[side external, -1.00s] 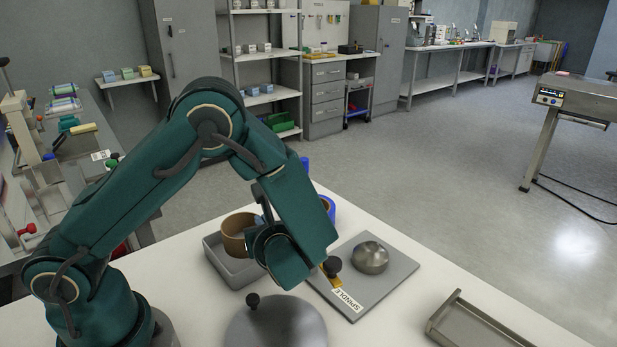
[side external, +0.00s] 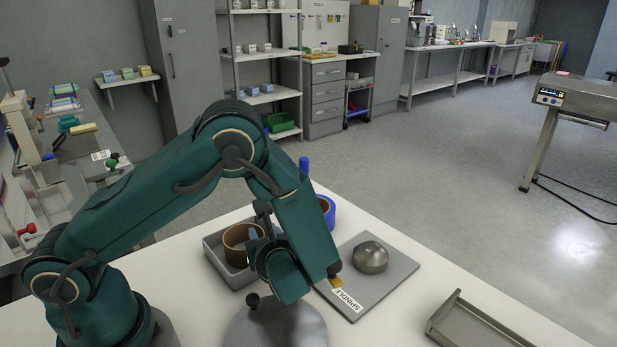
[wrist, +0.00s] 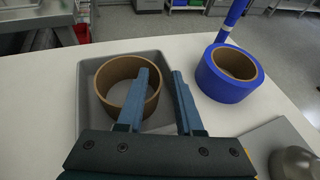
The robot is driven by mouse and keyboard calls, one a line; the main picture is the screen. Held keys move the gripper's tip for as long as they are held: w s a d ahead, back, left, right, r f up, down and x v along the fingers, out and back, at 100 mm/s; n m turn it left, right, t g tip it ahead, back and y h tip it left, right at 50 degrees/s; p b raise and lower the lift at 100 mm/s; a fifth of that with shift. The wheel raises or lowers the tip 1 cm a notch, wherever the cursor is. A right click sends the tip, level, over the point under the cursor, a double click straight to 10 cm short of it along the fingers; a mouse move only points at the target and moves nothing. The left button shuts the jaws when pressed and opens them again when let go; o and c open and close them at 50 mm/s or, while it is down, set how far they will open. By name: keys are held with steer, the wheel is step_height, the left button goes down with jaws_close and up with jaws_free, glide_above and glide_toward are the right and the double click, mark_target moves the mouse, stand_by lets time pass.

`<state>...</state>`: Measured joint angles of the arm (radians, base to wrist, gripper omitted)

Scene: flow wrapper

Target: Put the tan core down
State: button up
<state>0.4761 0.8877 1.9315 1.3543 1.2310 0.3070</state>
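The tan core (side external: 236,255), a short hollow ring, sits in the grey tray (side external: 213,258) with its open end up. In the wrist view the tan core (wrist: 105,101) lies inside the tray's walls (wrist: 85,115). My gripper (wrist: 160,75) has its two blue-grey fingers apart, on either side of the core's right wall. The left finger overlaps the ring's opening and the right finger is outside it. Gaps show between the fingers and the wall. The side view mostly hides my gripper behind the arm.
A blue roll (wrist: 225,85) stands right of the tray, with a blue post (wrist: 232,18) behind it. A grey plate (side external: 385,277) labelled SPINDLE carries a metal dome (side external: 370,257). A round grey disc (side external: 290,330) with a black knob is in front. An empty metal tray (side external: 475,325) is at right.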

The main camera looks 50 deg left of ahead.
steer(key=v, duration=1.1)
steer(key=s+r+n+h, duration=0.4)
steer(key=n+h, duration=0.2)
steer(key=n, duration=0.5)
steer(key=s+d+r+n+h, duration=0.1)
steer(key=s+r+n+h, duration=0.3)
steer(key=n, duration=0.7)
steer(key=h, duration=0.2)
steer(key=shift+s+d+r+t+h, duration=0.15)
steer(key=shift+s+r+t+h, duration=0.05)
steer(key=shift+r+t+h, duration=0.1)
